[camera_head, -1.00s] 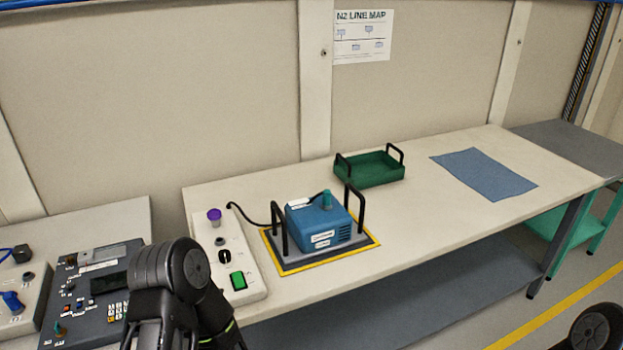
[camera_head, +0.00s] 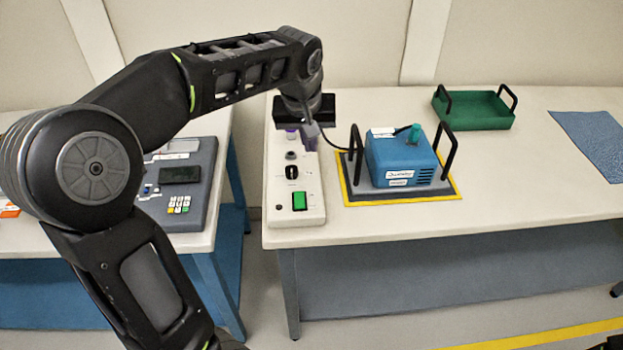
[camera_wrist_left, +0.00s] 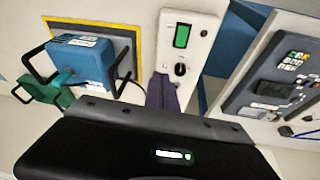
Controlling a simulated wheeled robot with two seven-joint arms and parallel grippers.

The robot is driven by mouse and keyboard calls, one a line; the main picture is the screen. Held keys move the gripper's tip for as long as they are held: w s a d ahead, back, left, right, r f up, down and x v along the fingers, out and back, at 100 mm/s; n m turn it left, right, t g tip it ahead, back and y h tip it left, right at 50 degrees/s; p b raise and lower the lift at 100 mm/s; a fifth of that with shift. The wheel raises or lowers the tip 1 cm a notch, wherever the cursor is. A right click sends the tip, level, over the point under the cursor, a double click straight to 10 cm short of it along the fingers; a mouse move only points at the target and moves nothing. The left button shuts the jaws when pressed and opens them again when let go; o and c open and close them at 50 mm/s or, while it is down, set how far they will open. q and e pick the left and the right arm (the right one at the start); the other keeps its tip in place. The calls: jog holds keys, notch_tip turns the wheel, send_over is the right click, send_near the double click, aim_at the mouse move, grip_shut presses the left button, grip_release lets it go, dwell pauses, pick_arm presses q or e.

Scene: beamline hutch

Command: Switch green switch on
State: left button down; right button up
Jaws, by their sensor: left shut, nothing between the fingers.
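The green switch (camera_head: 299,201) is a rectangular rocker at the front end of a white control panel (camera_head: 313,213) on the table. It also shows in the left wrist view (camera_wrist_left: 182,36). A black knob (camera_head: 291,172) sits behind it on the same panel. My left gripper (camera_head: 311,143) is shut and empty, above the back part of the panel, apart from the green switch. In the left wrist view its fingers (camera_wrist_left: 162,92) point toward the panel, near the knob. The purple knob at the panel's back is partly hidden by the gripper.
A blue pump box (camera_head: 395,160) with black handles stands on a yellow-edged mat right of the panel. A green tray (camera_head: 475,112) and a blue cloth (camera_head: 597,142) lie farther right. A grey keypad console (camera_head: 190,215) sits on the left table, across a gap.

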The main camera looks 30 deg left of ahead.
aim_at(299, 195)
pick_arm(q)
jog(key=s, duration=0.1)
jog(key=s+g, duration=0.1)
jog(key=s+n, duration=0.1)
jog(key=shift+s+a+f+g, duration=0.25)
jog(key=shift+a+f+g, duration=0.05)
jog(key=shift+a+g, duration=0.1)
jog(key=shift+f, duration=0.1)
jog(key=f, duration=0.4)
jog(key=w+a+f+p, duration=0.1)
jog(key=f, duration=0.4)
jog(key=w+f, duration=0.1)
jog(key=f, duration=0.3)
jog(key=shift+w+a+f, duration=0.2)
jog(key=shift+a+f, duration=0.1)
jog(key=shift+a, duration=0.05)
